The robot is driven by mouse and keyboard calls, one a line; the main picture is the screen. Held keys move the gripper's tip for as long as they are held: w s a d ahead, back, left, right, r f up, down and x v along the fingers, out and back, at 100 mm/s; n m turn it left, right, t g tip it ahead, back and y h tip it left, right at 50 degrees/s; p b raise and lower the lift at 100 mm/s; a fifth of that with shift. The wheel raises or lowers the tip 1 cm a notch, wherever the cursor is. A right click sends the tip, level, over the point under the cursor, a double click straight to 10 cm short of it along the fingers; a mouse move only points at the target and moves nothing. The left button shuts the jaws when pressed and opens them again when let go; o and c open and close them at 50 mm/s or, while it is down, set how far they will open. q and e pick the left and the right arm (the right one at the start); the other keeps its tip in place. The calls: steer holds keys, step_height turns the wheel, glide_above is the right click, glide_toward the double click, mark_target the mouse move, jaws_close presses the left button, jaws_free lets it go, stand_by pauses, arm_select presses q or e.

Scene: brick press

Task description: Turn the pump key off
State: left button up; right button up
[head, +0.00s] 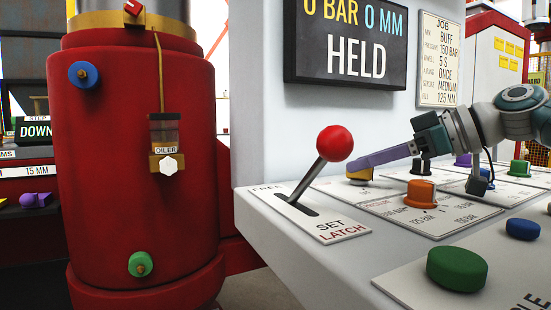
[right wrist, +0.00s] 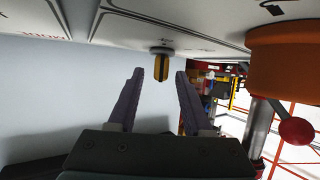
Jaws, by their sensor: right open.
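A small yellow key with a dark middle stripe, likely the pump key, stands on a round base on the console. It shows in the head view (head: 359,177), partly hidden by my right gripper (head: 348,166), and in the right wrist view (right wrist: 161,67). The right gripper, with purple fingers, also shows in the right wrist view (right wrist: 159,75). It is open and empty, its fingertips close to the key, which appears between them in that view. I cannot tell whether they touch it. The key's label is not readable. My left gripper is not in view.
An orange pressure knob (head: 421,193) sits close to the right gripper. A red-ball lever (head: 334,144) rises from the SET LATCH slot in front. Green (head: 456,270) and blue (head: 522,229) buttons lie nearer. A display (head: 346,42) reading HELD hangs on the wall behind.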

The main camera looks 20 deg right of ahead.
steer(key=shift+c, duration=0.2)
jaws_close()
stand_by(0.4)
